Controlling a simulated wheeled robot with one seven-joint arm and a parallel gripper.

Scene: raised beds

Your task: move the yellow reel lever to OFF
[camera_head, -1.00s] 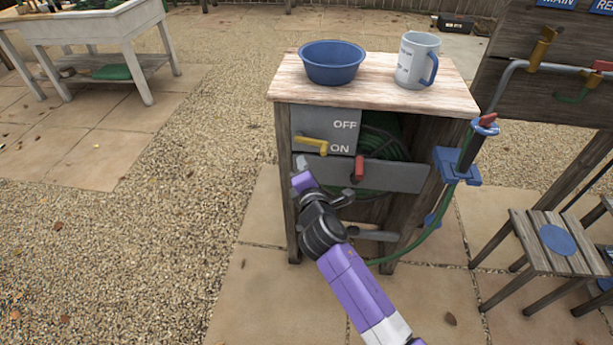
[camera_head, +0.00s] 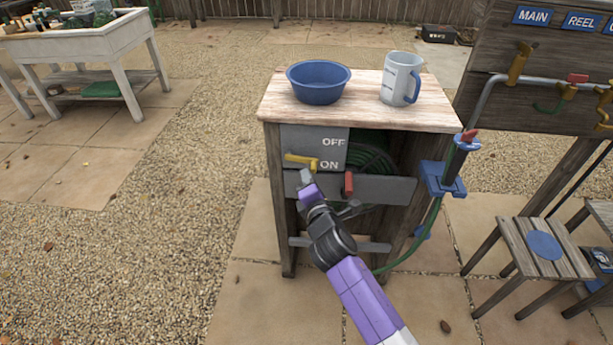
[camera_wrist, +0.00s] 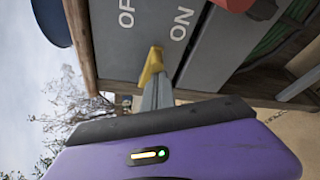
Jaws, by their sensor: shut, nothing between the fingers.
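The yellow reel lever (camera_head: 301,161) is on a grey panel (camera_head: 314,142) marked OFF above and ON below, on the front of a wooden reel cabinet. The lever lies about level, with its bent end beside the word ON. My gripper (camera_head: 306,176) is shut and empty, just below the lever's bent end. In the wrist view the closed fingertips (camera_wrist: 157,84) come up against the yellow lever (camera_wrist: 151,64). I cannot tell whether they touch it.
A red handle (camera_head: 348,184) sticks out from the cabinet's front rail, right of my gripper. A blue bowl (camera_head: 319,90) and a grey mug (camera_head: 401,80) stand on the cabinet top (camera_head: 362,106). A hose holder (camera_head: 443,179) is at its right. Open gravel lies left.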

